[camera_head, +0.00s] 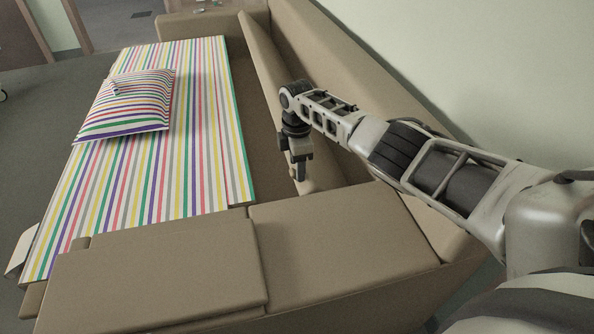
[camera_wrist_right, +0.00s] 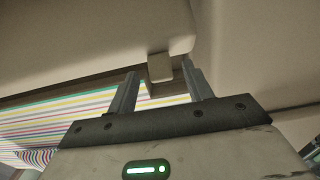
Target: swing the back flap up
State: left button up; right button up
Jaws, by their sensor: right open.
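The back flap (camera_head: 267,65) is a long beige padded panel along the right side of the bed. It leans low below the taller backrest (camera_head: 340,80), and a gap lies between them. My right gripper (camera_head: 299,170) points down at the near end of this panel. In the right wrist view, a beige padded panel (camera_wrist_right: 85,35) fills the top, with a small tan tab (camera_wrist_right: 160,67) at its lower edge. My right gripper's open fingers (camera_wrist_right: 160,74) stand on either side of the tab; I cannot tell if they touch it. My left gripper is not in view.
A striped mattress (camera_head: 190,170) with a striped pillow (camera_head: 128,103) lies left of the flap. Beige cushioned blocks (camera_head: 160,270) stand in front. A pale wall (camera_head: 470,80) is close on the right. Open floor (camera_head: 30,120) lies on the left.

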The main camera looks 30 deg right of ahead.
jog(key=shift+f, duration=0.75)
grip_shut()
jog(key=shift+d+r, duration=0.15)
jog(key=shift+d+r, duration=0.1)
jog(key=shift+d, duration=0.05)
